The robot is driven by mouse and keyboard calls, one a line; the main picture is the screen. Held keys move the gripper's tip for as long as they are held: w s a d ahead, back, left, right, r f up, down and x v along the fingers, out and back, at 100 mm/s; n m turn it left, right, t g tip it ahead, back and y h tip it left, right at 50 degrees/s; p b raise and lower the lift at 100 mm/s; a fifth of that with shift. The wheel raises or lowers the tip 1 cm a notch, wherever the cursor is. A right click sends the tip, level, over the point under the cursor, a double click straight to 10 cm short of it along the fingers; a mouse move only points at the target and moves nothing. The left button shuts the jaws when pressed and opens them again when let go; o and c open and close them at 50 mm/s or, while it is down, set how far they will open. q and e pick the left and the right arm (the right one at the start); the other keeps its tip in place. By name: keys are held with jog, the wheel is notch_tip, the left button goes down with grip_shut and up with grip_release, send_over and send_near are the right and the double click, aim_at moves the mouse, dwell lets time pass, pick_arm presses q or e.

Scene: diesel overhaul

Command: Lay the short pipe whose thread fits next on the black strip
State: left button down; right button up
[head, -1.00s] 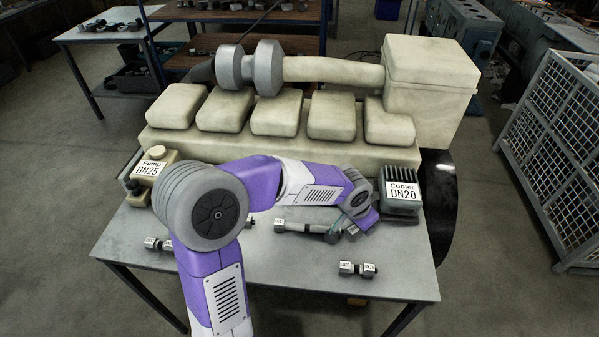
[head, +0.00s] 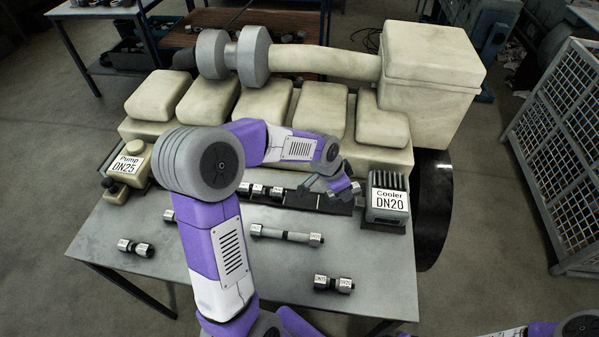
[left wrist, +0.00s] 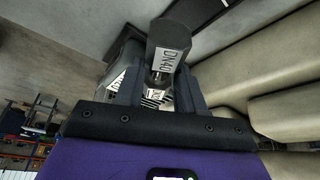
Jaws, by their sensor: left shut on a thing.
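The black strip (head: 333,207) lies along the back of the table, between the pump marked DN25 (head: 128,165) and the cooler marked DN20 (head: 388,198). Fittings with pale labels (head: 259,190) sit on its left part. My left gripper (head: 343,187) is over the right part of the strip. It is shut on a pipe piece whose dark hexagonal end reads DN40 in the left wrist view (left wrist: 170,50); the rest of this piece is mostly hidden. Short pipes lie at front right (head: 334,284) and front left (head: 135,247). My right gripper is out of view.
A longer pipe (head: 287,235) lies mid-table, and another piece (head: 169,215) is partly hidden by my left arm. The cream engine (head: 262,104) stands behind the strip. A wire cage (head: 560,150) stands at right.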

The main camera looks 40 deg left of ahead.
pick_arm(q)
jog(key=shift+s+a+f+m+g+h+p, duration=0.3)
jog(key=shift+a+f+m, duration=0.8)
jog(key=shift+a, duration=1.05)
jog(key=shift+s+a+f+m+g+h+p, duration=0.3)
jog(key=shift+a+f+m, duration=0.8)
jog(key=shift+a, duration=1.1)
jog(key=shift+s+a+f+m+g+h+p, duration=0.3)
jog(key=shift+a+f+m, duration=0.5)
jog(key=shift+a+f, duration=0.95)
jog(key=shift+s+a+f+b, duration=0.1)
jog(key=shift+a+f+b, duration=0.1)
jog(key=shift+f+b, duration=0.5)
jog(key=shift+a+f+b, duration=0.2)
jog(key=shift+f+b, duration=0.35)
jog(key=shift+b, duration=0.25)
jog(key=shift+f+b, duration=0.1)
jog(key=shift+b, duration=0.2)
jog(key=c, duration=0.6)
grip_release()
